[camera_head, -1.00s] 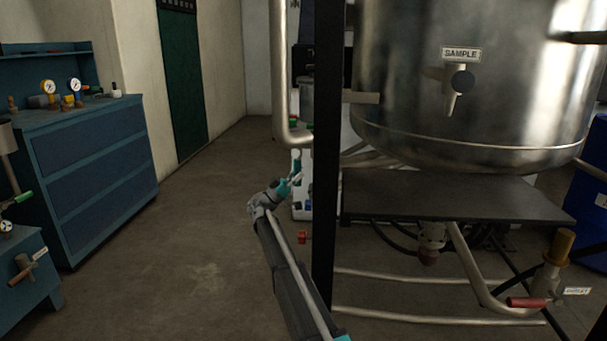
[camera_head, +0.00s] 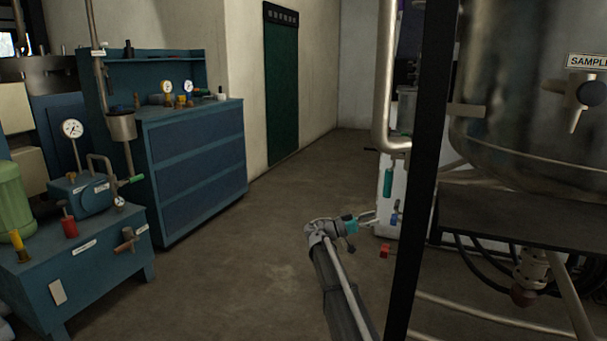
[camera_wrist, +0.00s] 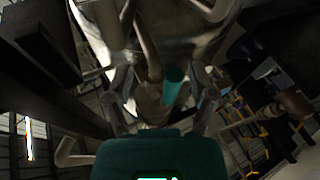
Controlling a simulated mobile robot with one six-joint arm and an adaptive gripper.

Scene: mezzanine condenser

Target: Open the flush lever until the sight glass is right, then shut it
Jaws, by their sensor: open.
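My gripper (camera_head: 371,218) is open and empty, at the end of my arm over the floor, left of the black post. In the wrist view its two fingers (camera_wrist: 160,98) are spread, with a teal cylindrical handle (camera_wrist: 173,86) and pipework beyond and between them; contact is not evident. In the head view a green handle (camera_head: 388,182) hangs below the bent pipe (camera_head: 393,140), above and right of the gripper. I cannot read a label marking it as the flush lever. I cannot pick out the sight glass.
A black post (camera_head: 420,170) stands close right of my arm, before a steel vessel (camera_head: 535,120) with a sample valve (camera_head: 577,95). At left are a blue cabinet (camera_head: 198,160) and a blue pump bench (camera_head: 95,275). A small red object (camera_head: 385,250) is near the gripper. Middle floor is clear.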

